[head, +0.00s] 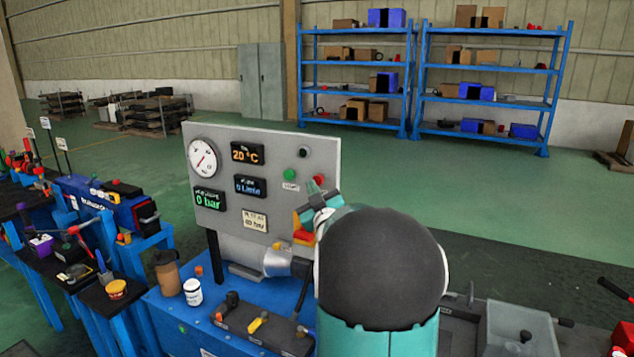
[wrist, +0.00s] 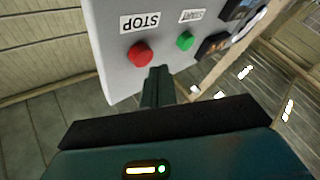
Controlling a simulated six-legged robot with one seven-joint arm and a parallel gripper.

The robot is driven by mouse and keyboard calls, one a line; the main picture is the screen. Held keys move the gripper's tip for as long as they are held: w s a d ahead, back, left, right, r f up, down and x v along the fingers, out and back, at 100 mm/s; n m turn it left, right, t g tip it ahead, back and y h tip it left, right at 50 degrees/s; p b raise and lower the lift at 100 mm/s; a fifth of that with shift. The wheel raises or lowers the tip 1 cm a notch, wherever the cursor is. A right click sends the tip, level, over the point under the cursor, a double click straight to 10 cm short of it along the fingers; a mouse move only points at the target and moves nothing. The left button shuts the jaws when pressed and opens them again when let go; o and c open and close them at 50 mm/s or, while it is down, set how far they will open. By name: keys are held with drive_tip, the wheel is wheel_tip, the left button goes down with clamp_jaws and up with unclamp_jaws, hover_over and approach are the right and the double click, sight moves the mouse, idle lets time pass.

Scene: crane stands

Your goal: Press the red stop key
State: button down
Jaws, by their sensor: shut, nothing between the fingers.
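The red stop key (wrist: 140,54) is a round red button on the grey panel, beside a STOP label (wrist: 138,22) that appears upside down in the wrist view. In the head view a little of the red key (head: 320,179) shows just above my gripper. My gripper (wrist: 158,72) is shut and empty, its tips close to the panel face and just right of the red key in the wrist view. In the head view my gripper (head: 313,187) overlaps the panel's lower right part. I cannot tell whether the tips touch the panel.
A green key (wrist: 184,40) sits beside the red one and also shows in the head view (head: 289,175). The grey panel (head: 232,137) carries a dial (head: 203,158) and lit displays. Below it, a blue bench (head: 172,314) holds a white jar (head: 193,292) and a brown bottle (head: 168,273).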

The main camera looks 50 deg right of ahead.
drive_tip(key=a, duration=0.2)
drive_tip(key=s+a, duration=0.1)
drive_tip(key=a, duration=0.1)
drive_tip(key=shift+s+a, duration=0.2)
drive_tip(key=shift+a, duration=0.2)
idle(0.7)
drive_tip(key=a+f+g+y, duration=0.2)
drive_tip(key=a+g+y, duration=0.1)
drive_tip(key=a, duration=0.8)
drive_tip(key=a+f+g+y, duration=0.2)
drive_tip(key=a+g+y, duration=0.1)
drive_tip(key=a, duration=0.8)
drive_tip(key=s+a+f+g+y, duration=0.2)
drive_tip(key=s+a+f+g, duration=0.1)
drive_tip(key=s+a, duration=0.6)
drive_tip(key=s+a+f+g+y, duration=0.3)
drive_tip(key=s+a+f, duration=0.1)
drive_tip(key=s+a, duration=0.5)
drive_tip(key=shift+s+g, duration=0.4)
drive_tip(key=shift+s, duration=0.25)
